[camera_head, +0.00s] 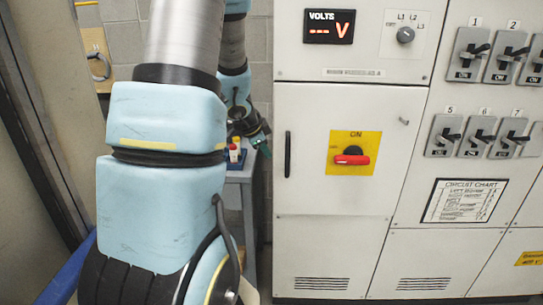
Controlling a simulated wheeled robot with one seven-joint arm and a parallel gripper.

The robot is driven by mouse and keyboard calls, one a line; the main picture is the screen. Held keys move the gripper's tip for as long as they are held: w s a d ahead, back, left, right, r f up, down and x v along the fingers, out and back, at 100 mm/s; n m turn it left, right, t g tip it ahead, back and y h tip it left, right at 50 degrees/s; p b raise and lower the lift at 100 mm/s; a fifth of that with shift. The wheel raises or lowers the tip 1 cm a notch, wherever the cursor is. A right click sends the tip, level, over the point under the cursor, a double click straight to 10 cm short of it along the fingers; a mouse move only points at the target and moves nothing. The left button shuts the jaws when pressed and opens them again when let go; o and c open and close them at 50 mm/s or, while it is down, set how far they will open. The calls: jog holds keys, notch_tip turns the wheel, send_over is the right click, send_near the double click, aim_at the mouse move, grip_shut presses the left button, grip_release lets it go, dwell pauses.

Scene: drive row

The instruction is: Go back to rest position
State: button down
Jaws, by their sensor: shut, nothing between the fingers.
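My blue arm fills the left of the view, rising out of the top edge and coming down again behind itself. My gripper (263,146) shows small and dark beyond the upper arm, near the left side of the grey cabinet (310,240). Its fingers look shut and hold nothing that I can see. Part of the wrist is hidden behind my nearer arm links.
The cabinet carries a red rotary switch (352,160) on a yellow plate, a volts display (329,27), a selector knob (405,35) and several breakers. A small table (236,175) with small red and yellow items stands left of it. A door edge is at far left.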

jog(key=s+a+r+n+g+y, duration=0.1)
jog(key=s+a+r+n+y, duration=0.1)
jog(key=s+a+n+y, duration=0.4)
jog(key=s+d+n+g+h, duration=0.1)
jog(key=s+n+g+h, duration=0.1)
jog(key=s+n, duration=0.5)
jog(key=s+g, duration=0.1)
jog(key=s, duration=0.5)
jog(key=shift+s+f+g+h, duration=0.15)
jog(key=shift+s+g+h, duration=0.2)
jog(key=shift+g+h, duration=0.05)
